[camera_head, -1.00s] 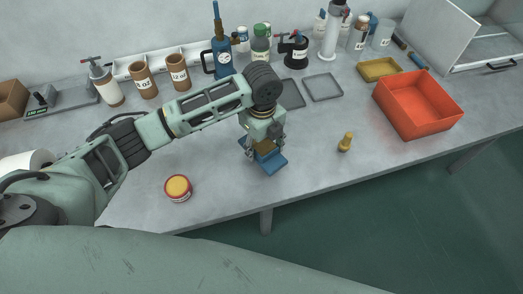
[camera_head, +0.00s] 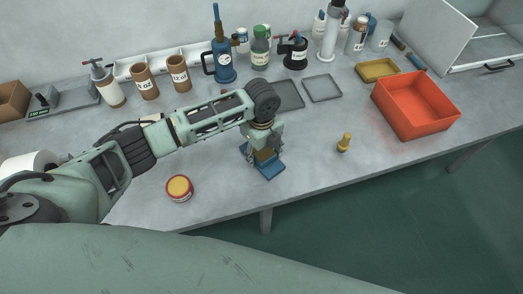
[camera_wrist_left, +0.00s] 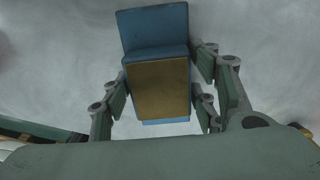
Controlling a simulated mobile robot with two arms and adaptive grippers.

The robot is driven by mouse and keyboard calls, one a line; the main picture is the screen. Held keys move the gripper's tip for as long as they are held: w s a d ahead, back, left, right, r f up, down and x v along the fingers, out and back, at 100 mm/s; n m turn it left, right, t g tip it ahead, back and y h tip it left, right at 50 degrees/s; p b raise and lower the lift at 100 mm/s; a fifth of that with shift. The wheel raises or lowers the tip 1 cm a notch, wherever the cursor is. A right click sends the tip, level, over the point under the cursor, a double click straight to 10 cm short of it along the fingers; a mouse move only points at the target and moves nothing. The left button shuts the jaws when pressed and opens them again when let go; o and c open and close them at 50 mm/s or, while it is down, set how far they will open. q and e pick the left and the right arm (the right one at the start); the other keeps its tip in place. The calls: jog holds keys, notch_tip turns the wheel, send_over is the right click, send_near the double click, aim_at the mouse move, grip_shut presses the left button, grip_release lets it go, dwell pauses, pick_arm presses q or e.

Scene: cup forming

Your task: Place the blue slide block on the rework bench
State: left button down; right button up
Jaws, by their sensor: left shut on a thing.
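The blue slide block (camera_head: 270,171) is at the middle front of the grey rework bench (camera_head: 222,172), under my left gripper (camera_head: 262,157). In the left wrist view the block (camera_wrist_left: 153,30) has a stepped blue body with a brown-yellow face (camera_wrist_left: 160,88). The fingers of my left gripper (camera_wrist_left: 163,95) stand on both sides of it and are shut on it. The block is at or very close to the bench top; I cannot tell whether it touches. My right gripper is not in view.
A red-and-yellow jar (camera_head: 179,188) stands left of the block and a small brass piece (camera_head: 344,143) to its right. An orange bin (camera_head: 415,103) is farther right. Grey trays (camera_head: 322,88) and bottles (camera_head: 260,50) line the back. The bench's front edge is close.

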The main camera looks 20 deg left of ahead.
aim_at(261, 152)
pick_arm(q)
jog(key=c, duration=0.7)
grip_release()
notch_tip(261, 152, up, 12)
jog(key=b, duration=0.2)
jog(key=shift+r, duration=0.15)
jog(key=shift+s, duration=0.15)
